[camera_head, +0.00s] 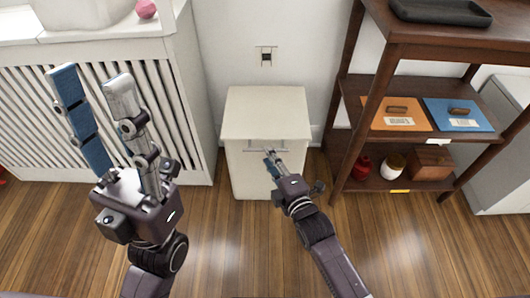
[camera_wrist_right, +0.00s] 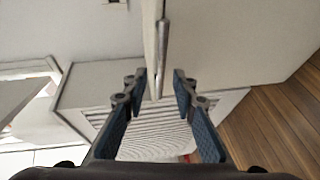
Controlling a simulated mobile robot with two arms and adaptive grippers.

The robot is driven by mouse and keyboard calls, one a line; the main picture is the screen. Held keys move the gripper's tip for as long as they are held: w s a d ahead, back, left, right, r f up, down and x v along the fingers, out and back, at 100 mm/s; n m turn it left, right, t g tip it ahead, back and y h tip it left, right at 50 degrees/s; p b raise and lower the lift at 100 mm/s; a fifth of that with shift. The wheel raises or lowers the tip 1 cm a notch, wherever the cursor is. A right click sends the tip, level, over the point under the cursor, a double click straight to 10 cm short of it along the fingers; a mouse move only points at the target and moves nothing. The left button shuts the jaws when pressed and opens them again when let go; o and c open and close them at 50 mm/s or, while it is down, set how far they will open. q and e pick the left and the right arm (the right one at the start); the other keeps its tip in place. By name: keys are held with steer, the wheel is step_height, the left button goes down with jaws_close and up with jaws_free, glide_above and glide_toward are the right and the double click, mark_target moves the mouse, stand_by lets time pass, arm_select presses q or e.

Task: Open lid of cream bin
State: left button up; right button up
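The cream bin (camera_head: 264,110) stands on the floor against the wall, and its lid is down. A thin metal handle bar (camera_head: 262,150) runs along the lid's front edge. My right gripper (camera_head: 275,158) is at the front of the bin, by the handle. In the right wrist view the handle bar (camera_wrist_right: 162,40) and the lid's edge reach between the open fingertips (camera_wrist_right: 161,82), with a gap on each side. My left gripper (camera_head: 92,85) is raised at the left, open and empty, away from the bin.
A white slatted radiator cover (camera_head: 190,110) stands left of the bin. A dark wooden shelf (camera_head: 345,125) with orange and blue boxes stands close on the right. A socket (camera_head: 266,58) is on the wall behind. The wooden floor (camera_head: 235,250) in front is clear.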

steer(key=b+x, duration=0.1)
steer(key=x, duration=0.4)
steer(key=shift+f+b, duration=0.15)
steer(key=shift+b, duration=0.15)
steer(key=shift+c, duration=0.3)
steer(key=shift+s, duration=0.1)
jaws_close()
